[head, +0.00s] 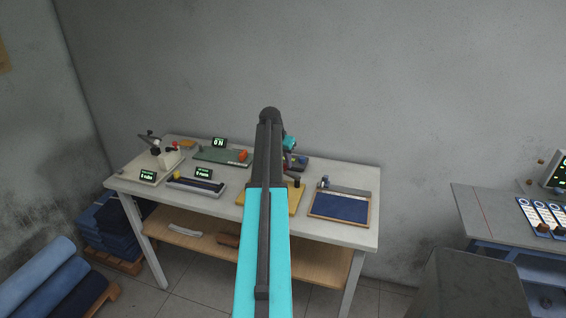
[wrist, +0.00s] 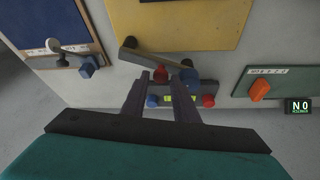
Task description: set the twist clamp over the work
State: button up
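A dark swinging bar (wrist: 150,57), which looks like the twist clamp, lies near the edge of a yellow plate (wrist: 180,20). In the wrist view a dark red knob (wrist: 160,75) and a blue knob (wrist: 189,77) are by its end. My gripper (wrist: 160,84) is open, its two fingers apart. The red knob appears between or just beyond the fingertips; I cannot tell whether they touch. In the head view the yellow plate (head: 296,203) is partly hidden behind my arm, and the fingers are not seen.
A small box (wrist: 180,99) with a lit strip and blue and red knobs is behind the fingers. A blue board (head: 340,205) with a lever lies to the right on the white bench (head: 240,213). A green board (head: 222,155) and other fixtures stand left.

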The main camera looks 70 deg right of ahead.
jog(key=shift+d+f, duration=0.15)
jog(key=shift+f, duration=0.2)
